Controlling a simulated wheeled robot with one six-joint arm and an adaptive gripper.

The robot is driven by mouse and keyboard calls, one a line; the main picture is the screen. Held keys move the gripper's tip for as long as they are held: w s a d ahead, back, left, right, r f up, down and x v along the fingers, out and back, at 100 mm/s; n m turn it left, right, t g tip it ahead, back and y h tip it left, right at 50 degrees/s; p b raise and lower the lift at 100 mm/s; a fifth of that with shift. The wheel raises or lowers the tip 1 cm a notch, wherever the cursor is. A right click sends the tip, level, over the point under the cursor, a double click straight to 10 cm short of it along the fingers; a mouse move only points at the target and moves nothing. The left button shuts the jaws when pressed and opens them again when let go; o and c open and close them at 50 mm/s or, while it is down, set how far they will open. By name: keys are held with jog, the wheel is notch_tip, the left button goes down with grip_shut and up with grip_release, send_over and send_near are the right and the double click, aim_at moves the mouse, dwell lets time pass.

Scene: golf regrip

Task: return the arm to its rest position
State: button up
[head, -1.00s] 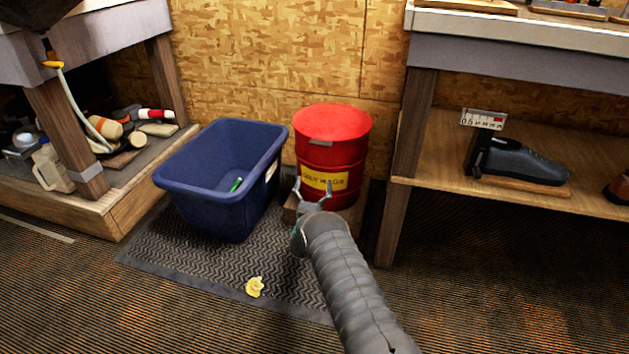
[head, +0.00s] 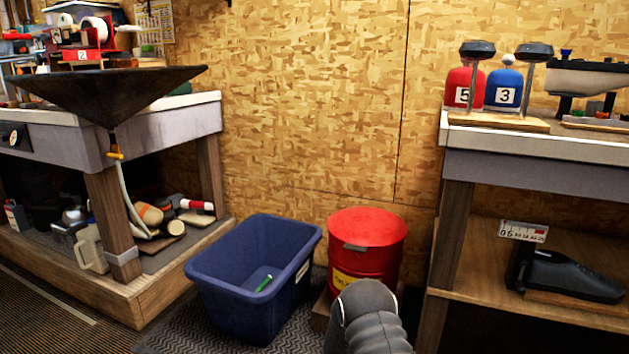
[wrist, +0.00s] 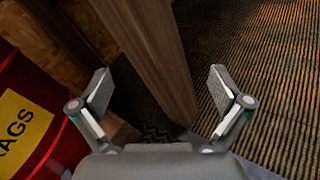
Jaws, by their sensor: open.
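My gripper (wrist: 160,100) shows in the wrist view with its two fingers spread wide and nothing between them. Beyond the fingers is a wooden bench leg (wrist: 150,55), with the red drum at the left edge (wrist: 25,70). In the head view my grey arm rises from the bottom edge, in front of the lower part of the red drum (head: 366,240). The fingers are hidden in the head view.
A blue bin (head: 225,300) holding a green item (head: 264,283) stands on a dark mat left of the drum. A workbench (head: 540,165) with a lower shelf is close on the right. Another bench (head: 160,130) with a black funnel (head: 110,90) is at the left.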

jog(key=s+a+r+m+y+p, duration=0.1)
jog(key=s+a+r+m+y, duration=0.2)
jog(key=s+r, duration=1)
jog(key=s+a+r+m+y+p, duration=0.1)
jog(key=s+a+r+m+y, duration=0.3)
jog(key=s+r+m+y, duration=0.3)
jog(key=s+a+r+m+y+p, duration=0.1)
jog(key=s+a+r+m+y, duration=0.3)
jog(key=s+r, duration=1.4)
jog(key=s+m+y, duration=0.1)
jog(key=s+m, duration=0.2)
jog(key=shift+s+a+r+m+t+y, duration=0.2)
jog(key=shift+s+r+m+t+y, duration=0.1)
jog(key=shift+r+m+t, duration=0.1)
